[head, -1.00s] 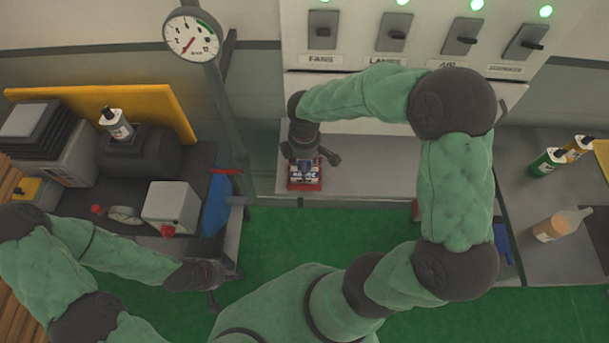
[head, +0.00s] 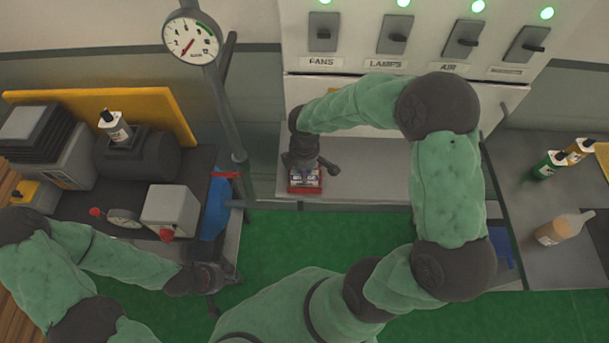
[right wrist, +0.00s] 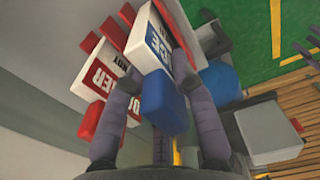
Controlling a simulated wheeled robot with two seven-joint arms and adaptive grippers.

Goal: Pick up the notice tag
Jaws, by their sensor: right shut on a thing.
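My right gripper (head: 310,165) is over the front edge of the grey bench, at a small red and white lettered block (head: 305,182). In the right wrist view its fingers (right wrist: 165,112) are shut on a white tag with a blue lettered band and a blue end (right wrist: 158,62), which looks like the notice tag. Its lettering is partly hidden. A red and white lettered piece (right wrist: 88,95) lies beside it, against or close to one finger. My left gripper (head: 222,292) is empty and open, low beside the left bench.
A post with a pressure gauge (head: 191,38) rises near my right gripper. A switch panel (head: 410,70) stands behind. Green floor (head: 340,235) is clear.

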